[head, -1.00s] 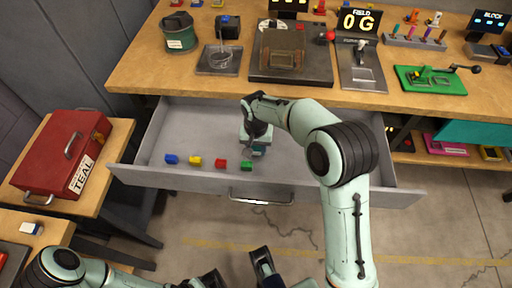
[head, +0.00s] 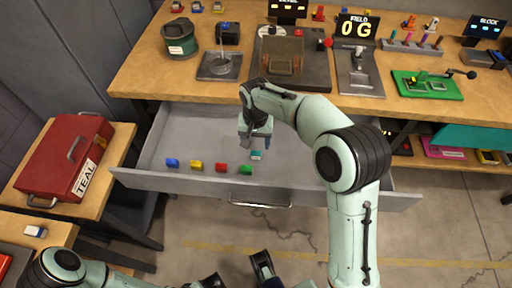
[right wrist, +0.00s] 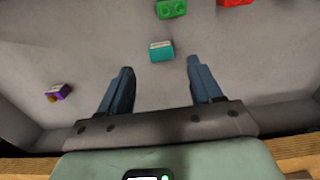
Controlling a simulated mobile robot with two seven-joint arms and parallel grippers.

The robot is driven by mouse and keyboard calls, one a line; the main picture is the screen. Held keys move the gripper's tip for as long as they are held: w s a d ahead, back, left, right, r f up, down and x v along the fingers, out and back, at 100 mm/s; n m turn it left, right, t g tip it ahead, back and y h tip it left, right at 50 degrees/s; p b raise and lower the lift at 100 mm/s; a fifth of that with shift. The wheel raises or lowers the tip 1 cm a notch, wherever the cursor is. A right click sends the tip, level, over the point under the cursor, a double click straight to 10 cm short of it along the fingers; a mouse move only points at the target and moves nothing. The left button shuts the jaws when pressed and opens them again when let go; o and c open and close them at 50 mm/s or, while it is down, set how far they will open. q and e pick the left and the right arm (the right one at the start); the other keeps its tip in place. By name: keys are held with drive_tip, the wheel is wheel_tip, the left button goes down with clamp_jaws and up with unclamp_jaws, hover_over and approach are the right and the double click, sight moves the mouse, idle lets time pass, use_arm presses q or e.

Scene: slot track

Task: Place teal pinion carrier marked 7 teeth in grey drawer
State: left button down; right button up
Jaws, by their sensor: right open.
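The teal pinion carrier (head: 256,155) lies on the floor of the open grey drawer (head: 325,182), right of the row of coloured pieces. It also shows in the right wrist view (right wrist: 161,51), with a pale top whose marking is too small to read. My right gripper (head: 255,146) is open and empty above the drawer. In the right wrist view its two fingers (right wrist: 163,85) are apart, and the carrier lies beyond their tips, clear of them. Dark parts of my left gripper (head: 235,272) show at the bottom edge; its jaw state is unclear.
Blue (head: 172,163), yellow (head: 196,165), red (head: 221,168) and green (head: 245,170) pieces line the drawer's front. A purple piece (right wrist: 58,92) lies in the drawer too. The workbench (head: 140,70) holds devices behind. A red toolbox (head: 60,155) labelled TEAL stands left.

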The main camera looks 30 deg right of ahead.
wheel_tip(320, 180, up, 5)
drive_tip(key=shift+r+p, duration=0.2)
drive_tip(key=shift+p, duration=0.25)
drive_tip(key=shift+f, duration=0.1)
